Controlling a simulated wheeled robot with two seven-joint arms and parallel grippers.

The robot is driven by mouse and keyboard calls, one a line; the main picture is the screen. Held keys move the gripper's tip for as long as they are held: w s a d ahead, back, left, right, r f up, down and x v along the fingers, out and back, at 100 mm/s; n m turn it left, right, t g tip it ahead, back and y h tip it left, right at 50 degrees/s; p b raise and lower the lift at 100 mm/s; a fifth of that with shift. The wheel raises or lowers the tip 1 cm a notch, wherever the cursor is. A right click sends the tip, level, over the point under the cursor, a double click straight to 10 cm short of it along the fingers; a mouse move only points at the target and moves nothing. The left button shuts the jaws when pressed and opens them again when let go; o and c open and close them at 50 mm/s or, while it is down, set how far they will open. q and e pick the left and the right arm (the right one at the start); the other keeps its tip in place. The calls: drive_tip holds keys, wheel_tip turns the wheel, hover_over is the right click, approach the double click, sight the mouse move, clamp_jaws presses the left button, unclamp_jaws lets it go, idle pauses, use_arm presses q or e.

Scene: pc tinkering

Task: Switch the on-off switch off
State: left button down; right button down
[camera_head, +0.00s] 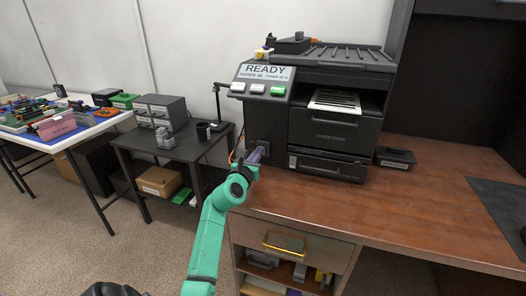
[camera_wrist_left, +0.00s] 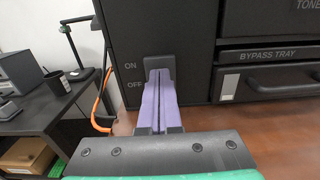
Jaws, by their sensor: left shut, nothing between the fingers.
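The black printer (camera_head: 325,125) stands on the wooden desk, and its screen reads READY. The on-off switch (camera_wrist_left: 158,63) is a dark piece on the printer's front lower left, beside the white ON and OFF labels. My left gripper (camera_wrist_left: 159,76) is shut and empty, its purple fingers pointing at the switch. The fingertips cover the switch's lower part, so I cannot tell whether they touch it or which way it is set. In the head view my left gripper (camera_head: 256,156) is at the printer's lower left corner. My right gripper is not in view.
An orange cable (camera_wrist_left: 100,100) hangs beside the printer's left side. A dark side table (camera_head: 180,150) with a mug and boxes stands to the left. The wooden desk (camera_head: 400,210) is clear in front of the printer. A small black object (camera_head: 395,157) lies right of it.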

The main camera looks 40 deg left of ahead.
use_arm(q)
drive_tip(key=shift+w+a, duration=0.25)
drive_tip(key=shift+w, duration=0.4)
drive_tip(key=shift+s+d+p, duration=0.25)
drive_tip(key=shift+s+p, duration=0.2)
drive_tip(key=shift+s, duration=0.2)
drive_tip(key=shift+s+d, duration=0.1)
drive_tip(key=shift+s, duration=0.3)
drive_tip(key=shift+s+d+r+p, duration=0.1)
drive_tip(key=shift+s+d+p, duration=0.05)
drive_tip(key=shift+s+p, duration=0.3)
drive_tip(key=p+v, duration=0.1)
drive_tip(key=v, duration=0.2)
